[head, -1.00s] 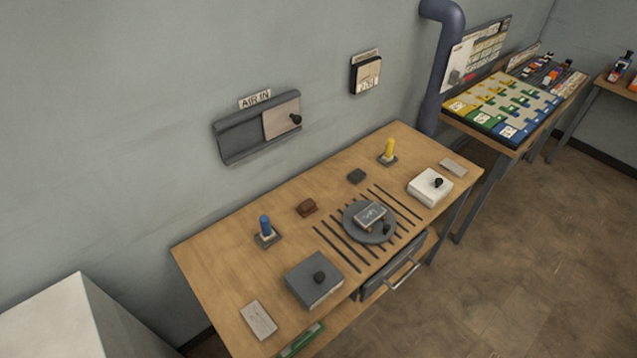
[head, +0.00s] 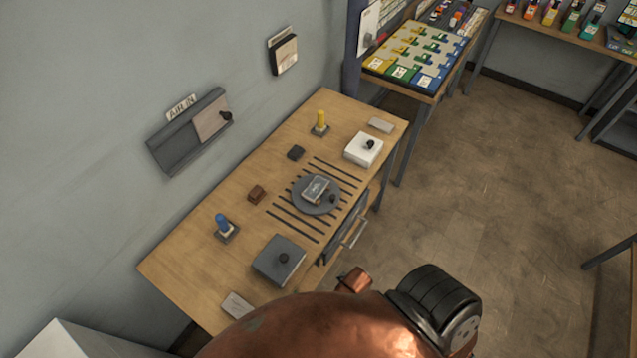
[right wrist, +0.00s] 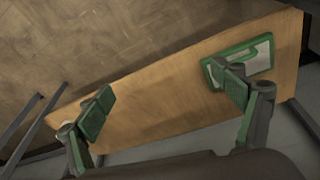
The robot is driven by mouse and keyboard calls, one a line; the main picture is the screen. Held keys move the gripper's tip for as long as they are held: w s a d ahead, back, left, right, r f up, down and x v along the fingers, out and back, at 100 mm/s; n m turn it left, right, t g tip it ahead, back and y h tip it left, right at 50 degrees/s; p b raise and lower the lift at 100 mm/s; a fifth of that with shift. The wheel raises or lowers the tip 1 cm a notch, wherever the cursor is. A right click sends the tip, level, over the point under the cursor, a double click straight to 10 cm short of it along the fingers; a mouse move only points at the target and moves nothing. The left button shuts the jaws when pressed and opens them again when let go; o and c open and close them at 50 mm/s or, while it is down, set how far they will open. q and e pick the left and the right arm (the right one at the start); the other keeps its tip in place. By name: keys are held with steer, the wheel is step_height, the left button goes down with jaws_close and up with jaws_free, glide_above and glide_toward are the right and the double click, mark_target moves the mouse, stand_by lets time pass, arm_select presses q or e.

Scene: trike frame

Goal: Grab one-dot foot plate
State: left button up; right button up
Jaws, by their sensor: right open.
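No one-dot mark can be made out on any plate, so I cannot tell which thing is the one-dot foot plate. In the right wrist view, a flat piece with a green rim and grey middle (right wrist: 262,51) lies near the right end of a wooden board (right wrist: 160,105). My right gripper (right wrist: 160,90) is open and empty above the board, its green-padded fingers wide apart. Its right finger overlaps part of the green-rimmed piece; contact cannot be told. My right gripper is not in the head view, and my left gripper is in neither view.
The wooden table (head: 185,265) bears a grey box (head: 279,260), a white box (head: 363,149), a round grey disc (head: 300,203), blue (head: 222,222) and yellow (head: 320,120) pegs, and pale flat plates (head: 238,305) (head: 380,125). Open floor (head: 480,200) lies to the right.

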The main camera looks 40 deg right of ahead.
steer(key=shift+o, duration=1.4)
step_height(320, 180, up, 21)
steer(key=w+t+p, duration=0.1)
steer(key=w+p, duration=0.1)
steer(key=p, duration=0.2)
steer(key=shift+w+d, duration=0.15)
steer(key=shift+d, duration=0.1)
step_height(320, 180, up, 6)
steer(key=w+p, duration=0.2)
steer(key=w+n, duration=0.1)
steer(key=w, duration=0.2)
steer(key=w+n+y, duration=0.1)
steer(key=w, duration=0.3)
steer(key=w+d+r+n+y, duration=0.1)
steer(key=w, duration=0.3)
steer(key=shift+w+n+t, duration=0.25)
steer(key=shift+n+t, duration=0.05)
steer(key=shift+t, duration=0.1)
steer(key=w+d, duration=0.1)
steer(key=w+d+r, duration=0.1)
steer(key=w+d, duration=0.2)
steer(key=shift+w+d+r, duration=0.3)
steer(key=shift+r, duration=0.05)
steer(key=m, duration=0.1)
glide_toward(318, 189)
steer(key=x, duration=0.8)
steer(key=shift+p, duration=0.35)
